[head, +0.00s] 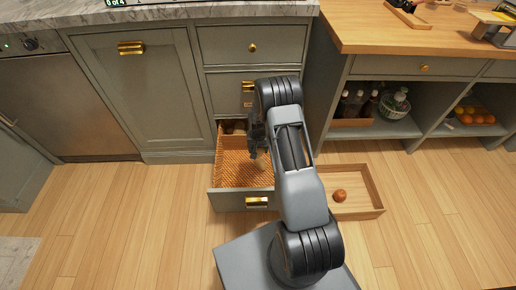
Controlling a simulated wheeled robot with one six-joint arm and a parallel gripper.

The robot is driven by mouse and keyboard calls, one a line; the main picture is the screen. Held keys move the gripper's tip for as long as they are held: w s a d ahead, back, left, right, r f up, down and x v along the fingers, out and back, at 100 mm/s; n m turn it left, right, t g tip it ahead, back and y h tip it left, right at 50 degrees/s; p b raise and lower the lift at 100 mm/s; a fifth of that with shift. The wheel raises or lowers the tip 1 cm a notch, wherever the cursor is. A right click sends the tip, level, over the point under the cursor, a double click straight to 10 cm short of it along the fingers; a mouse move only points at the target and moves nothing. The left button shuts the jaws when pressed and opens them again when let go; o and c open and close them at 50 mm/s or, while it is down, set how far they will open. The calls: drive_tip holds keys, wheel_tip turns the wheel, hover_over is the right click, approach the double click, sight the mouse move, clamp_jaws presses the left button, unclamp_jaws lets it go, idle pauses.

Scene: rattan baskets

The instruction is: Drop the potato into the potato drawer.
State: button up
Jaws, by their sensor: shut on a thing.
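The open lower drawer (225,201) has a woven rattan lining and a brass pull. A few pale and brownish round things (233,127) show at its back, too small to name surely. My gripper (258,153) hangs over the right part of this drawer, pointing down. It is shut on a small brownish thing, likely the potato, which is mostly hidden by the fingers and my arm. My arm also covers the drawer's right side.
A shallow wooden tray (372,212) lies on the floor right of the drawer, with one brown-orange round item (340,195) in it. Floor at left is clear.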

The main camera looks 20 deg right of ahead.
drive_tip(key=o, duration=1.1)
wheel_tip(320, 180, up, 14)
drive_tip(key=p, duration=0.4)
drive_tip(key=shift+f, duration=0.1)
wheel_tip(320, 180, up, 38)
drive_tip(key=n+t+p, duration=0.1)
drive_tip(key=n+p, duration=0.3)
drive_tip(key=p, duration=1.6)
hover_over(260, 154)
drive_tip(key=s+a, duration=0.4)
drive_tip(key=s, duration=0.5)
drive_tip(key=s+a, duration=0.5)
drive_tip(key=s, duration=0.3)
drive_tip(key=s+r+p, duration=0.1)
drive_tip(key=r+p, duration=0.1)
drive_tip(key=r, duration=0.1)
drive_tip(key=a+r+t+p, duration=0.1)
drive_tip(key=r, duration=0.2)
drive_tip(key=s+r+t+p, duration=0.1)
drive_tip(key=r+p, duration=0.1)
drive_tip(key=r, duration=0.1)
drive_tip(key=shift+s+a+r+n+p, duration=0.15)
drive_tip(key=shift+s+r+n+p, duration=0.15)
drive_tip(key=shift+s+r+n, duration=0.1)
drive_tip(key=shift+a+r+t, duration=0.1)
drive_tip(key=shift+r+t, duration=0.2)
drive_tip(key=shift+r, duration=0.05)
drive_tip(key=shift+c, duration=0.2)
